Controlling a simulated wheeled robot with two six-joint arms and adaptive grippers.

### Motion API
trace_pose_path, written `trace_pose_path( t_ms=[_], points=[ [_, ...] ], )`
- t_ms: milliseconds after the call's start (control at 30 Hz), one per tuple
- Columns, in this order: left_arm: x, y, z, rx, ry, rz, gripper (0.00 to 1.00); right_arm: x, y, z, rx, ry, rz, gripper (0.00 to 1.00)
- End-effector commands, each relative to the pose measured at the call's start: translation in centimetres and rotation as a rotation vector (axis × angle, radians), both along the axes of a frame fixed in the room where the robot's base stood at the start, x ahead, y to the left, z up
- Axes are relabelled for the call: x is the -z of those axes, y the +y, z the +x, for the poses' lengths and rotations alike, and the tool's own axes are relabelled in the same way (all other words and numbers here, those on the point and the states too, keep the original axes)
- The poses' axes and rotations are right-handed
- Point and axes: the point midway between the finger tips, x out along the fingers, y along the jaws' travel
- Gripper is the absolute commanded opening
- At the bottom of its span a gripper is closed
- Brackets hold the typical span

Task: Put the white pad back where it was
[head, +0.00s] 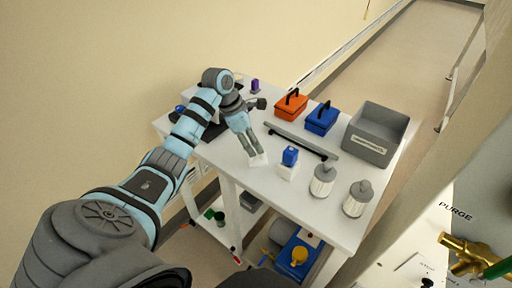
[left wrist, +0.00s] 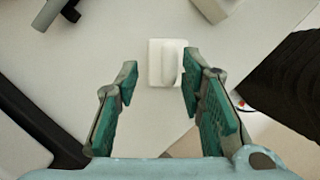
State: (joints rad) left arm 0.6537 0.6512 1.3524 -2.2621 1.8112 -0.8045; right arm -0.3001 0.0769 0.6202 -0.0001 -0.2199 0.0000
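The white pad (left wrist: 155,75) lies on the white table top in the left wrist view. It is a small flat rectangle with a raised rounded grip on top. In the head view it is the small white piece (head: 258,161) just below my left gripper's fingertips. My left gripper (head: 246,148) points down at it. In the left wrist view my left gripper (left wrist: 160,78) is open, with its green-padded fingers apart and the pad between and beyond the tips. I cannot tell whether a finger touches it. My right gripper is not in view.
On the white table (head: 232,172) stand a blue block on a white base (head: 288,163), two white-and-grey canisters (head: 323,180), a grey bar (head: 300,142), an orange case (head: 290,107), a blue case (head: 321,119) and a grey bin (head: 370,149). A lower shelf holds other items.

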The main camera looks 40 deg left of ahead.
Motion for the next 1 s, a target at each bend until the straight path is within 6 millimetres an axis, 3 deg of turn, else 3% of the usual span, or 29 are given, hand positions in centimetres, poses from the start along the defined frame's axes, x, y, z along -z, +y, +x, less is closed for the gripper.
trace_pose_path(
  t_ms=[200, 367, 1000],
  points=[
    [-5.8, 1.7, -1.5, -0.002, -0.003, 0.003, 0.36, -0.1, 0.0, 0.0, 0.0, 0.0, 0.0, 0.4],
    [-8.2, 2.3, -2.1, -0.001, -0.002, 0.001, 0.36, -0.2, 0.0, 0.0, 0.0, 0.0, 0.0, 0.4],
    [-8.5, 2.4, -2.3, 0.0, -0.001, 0.001, 0.36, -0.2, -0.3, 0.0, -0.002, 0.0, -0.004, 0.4]
  ],
)
